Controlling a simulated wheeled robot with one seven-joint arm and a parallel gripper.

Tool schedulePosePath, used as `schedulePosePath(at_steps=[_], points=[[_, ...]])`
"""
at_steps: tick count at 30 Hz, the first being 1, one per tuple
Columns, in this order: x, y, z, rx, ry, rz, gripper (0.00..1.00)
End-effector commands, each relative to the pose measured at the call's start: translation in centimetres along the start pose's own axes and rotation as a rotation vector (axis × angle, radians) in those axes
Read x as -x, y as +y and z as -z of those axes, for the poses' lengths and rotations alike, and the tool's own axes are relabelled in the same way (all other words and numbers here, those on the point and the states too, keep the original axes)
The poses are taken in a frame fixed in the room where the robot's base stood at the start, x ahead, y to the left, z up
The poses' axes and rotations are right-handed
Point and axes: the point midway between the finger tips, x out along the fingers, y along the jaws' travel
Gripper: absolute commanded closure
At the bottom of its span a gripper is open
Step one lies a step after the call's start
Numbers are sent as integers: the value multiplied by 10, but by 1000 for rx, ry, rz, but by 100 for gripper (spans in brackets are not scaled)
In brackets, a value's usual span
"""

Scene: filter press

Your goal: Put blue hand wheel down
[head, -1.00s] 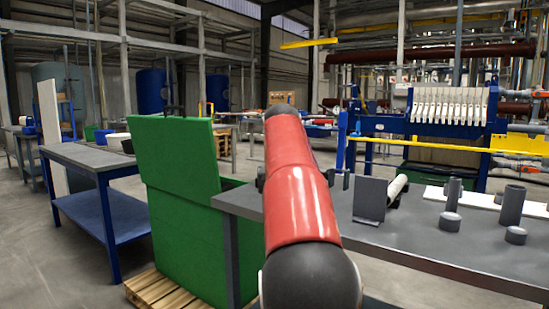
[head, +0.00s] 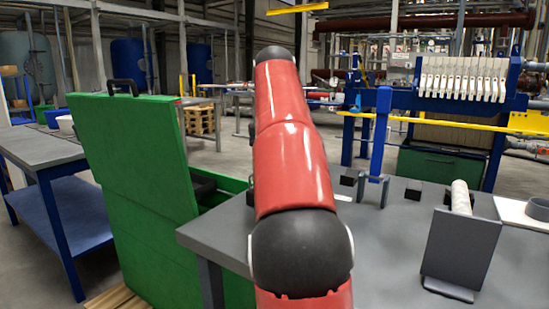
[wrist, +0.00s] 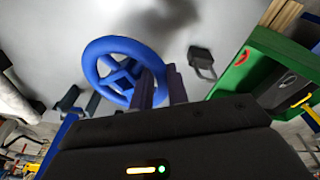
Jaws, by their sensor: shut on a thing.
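The blue hand wheel (wrist: 91,65) shows in the wrist view as a spoked ring over the grey tabletop. My gripper (wrist: 162,88) is shut on it at the near right part of its rim, with the dark fingers side by side there. I cannot tell whether the wheel touches the tabletop. In the head view my red arm reaches over the grey table (head: 390,270) and hides both the gripper and the wheel.
A green box with a raised lid (head: 135,170) stands left of the table. A tilted grey plate (head: 460,250), a white roll (head: 461,197), small dark blocks (head: 414,191) and a blue upright bar (head: 380,135) are on the right. A blue-legged bench (head: 60,200) stands far left.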

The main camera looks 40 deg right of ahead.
Motion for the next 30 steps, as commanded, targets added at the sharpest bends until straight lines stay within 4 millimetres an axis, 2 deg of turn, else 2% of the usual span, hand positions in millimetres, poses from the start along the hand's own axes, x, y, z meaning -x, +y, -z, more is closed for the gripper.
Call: schedulePosePath(at_steps=[5, 16, 21, 30], points=[[-9, 0, -2, 1, -1, 0, 100], [-56, -2, -7, 0, 1, 0, 100], [-64, -2, -8, 0, 2, 0, 100], [-67, -2, -8, 0, 0, 0, 100]])
